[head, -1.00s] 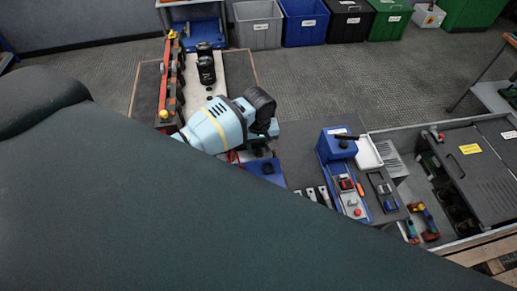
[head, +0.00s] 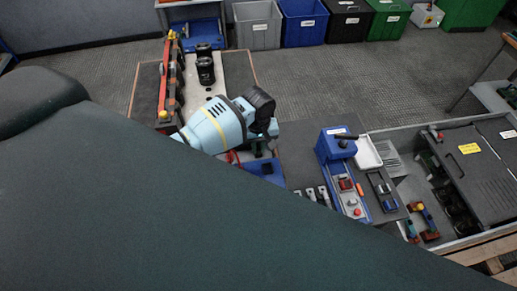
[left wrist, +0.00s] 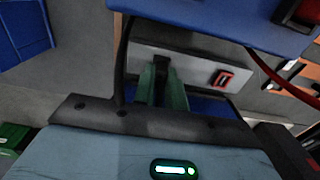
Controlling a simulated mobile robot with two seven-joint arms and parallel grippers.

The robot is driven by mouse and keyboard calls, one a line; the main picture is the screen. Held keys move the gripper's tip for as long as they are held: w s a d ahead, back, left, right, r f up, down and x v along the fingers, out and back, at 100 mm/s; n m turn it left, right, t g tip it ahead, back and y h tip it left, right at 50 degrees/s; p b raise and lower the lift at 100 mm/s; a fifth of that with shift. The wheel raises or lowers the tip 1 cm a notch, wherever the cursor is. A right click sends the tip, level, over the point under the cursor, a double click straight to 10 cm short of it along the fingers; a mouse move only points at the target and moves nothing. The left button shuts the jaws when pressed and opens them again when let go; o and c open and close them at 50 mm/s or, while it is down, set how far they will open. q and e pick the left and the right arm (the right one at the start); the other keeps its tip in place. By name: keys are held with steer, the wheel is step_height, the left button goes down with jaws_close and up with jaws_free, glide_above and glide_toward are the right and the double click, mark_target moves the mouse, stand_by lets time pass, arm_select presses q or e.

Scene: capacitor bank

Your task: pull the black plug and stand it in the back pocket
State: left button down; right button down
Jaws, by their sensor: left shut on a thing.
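My left gripper (head: 258,148) is over the blue fixture on the bench, its fingertips small and partly hidden in the head view. In the left wrist view its green fingers (left wrist: 162,88) are shut on a small black piece, the black plug (left wrist: 161,68). Most of the plug is hidden between the fingers. Beyond them is a pale grey panel with a red-rimmed socket (left wrist: 222,79). A blue tray with a dark recess (head: 266,168) lies just below the gripper in the head view. I cannot tell which recess is the back pocket. My right gripper is not in view.
Black cylinders (head: 205,70) stand on a pale plate beside a red bar (head: 171,80). A blue control box (head: 338,148) and a white tray (head: 367,153) are to the right. My arm hides the near bench.

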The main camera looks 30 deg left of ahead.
mark_target(258, 145)
arm_select(q)
steer(key=shift+r+p, duration=0.3)
steer(key=shift+r, duration=2.55)
steer(key=shift+r, duration=0.15)
steer(key=shift+r, duration=1.1)
steer(key=shift+s+d, duration=3.35)
steer(key=shift+s, duration=0.25)
steer(key=shift+f, duration=0.15)
steer(key=shift+f, duration=0.65)
steer(key=shift+f, duration=0.45)
